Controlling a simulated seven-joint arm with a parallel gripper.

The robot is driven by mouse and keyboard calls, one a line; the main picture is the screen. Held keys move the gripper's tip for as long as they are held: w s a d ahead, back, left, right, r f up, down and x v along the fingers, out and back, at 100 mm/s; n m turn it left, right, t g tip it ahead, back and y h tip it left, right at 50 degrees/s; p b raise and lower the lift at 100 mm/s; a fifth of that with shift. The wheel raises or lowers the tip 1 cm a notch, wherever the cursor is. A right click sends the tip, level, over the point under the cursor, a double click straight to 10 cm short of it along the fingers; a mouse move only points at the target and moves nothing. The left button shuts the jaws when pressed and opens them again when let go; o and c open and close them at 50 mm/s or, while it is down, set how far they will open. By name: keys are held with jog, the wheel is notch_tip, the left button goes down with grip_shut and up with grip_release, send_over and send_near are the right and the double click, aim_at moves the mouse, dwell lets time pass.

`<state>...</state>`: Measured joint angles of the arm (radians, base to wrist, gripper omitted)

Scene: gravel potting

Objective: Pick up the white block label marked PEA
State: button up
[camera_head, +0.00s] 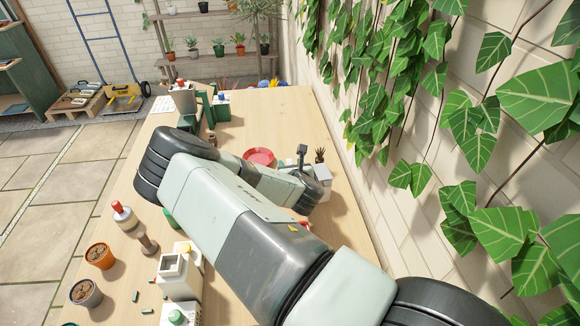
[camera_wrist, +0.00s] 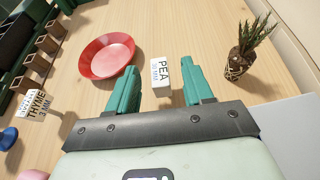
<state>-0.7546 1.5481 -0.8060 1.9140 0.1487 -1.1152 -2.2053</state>
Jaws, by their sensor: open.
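The white block label marked PEA (camera_wrist: 161,71) stands on the wooden table in the wrist view, its lettered face toward the camera. My gripper (camera_wrist: 160,78) is open, with its two green fingers spread apart. The PEA block shows in the gap between the fingers, with clear space on both sides. Neither finger is seen touching it. In the head view my arm crosses the table, and I cannot make out the PEA block or the fingertips there.
A red saucer (camera_wrist: 107,55) lies just left of the PEA block and also shows in the head view (camera_head: 259,156). A THYME label (camera_wrist: 38,103) and several small brown pots are at the left. Terracotta pot (camera_head: 100,256) stands front left.

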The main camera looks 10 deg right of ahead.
jog(key=shift+x, duration=1.05)
grip_shut()
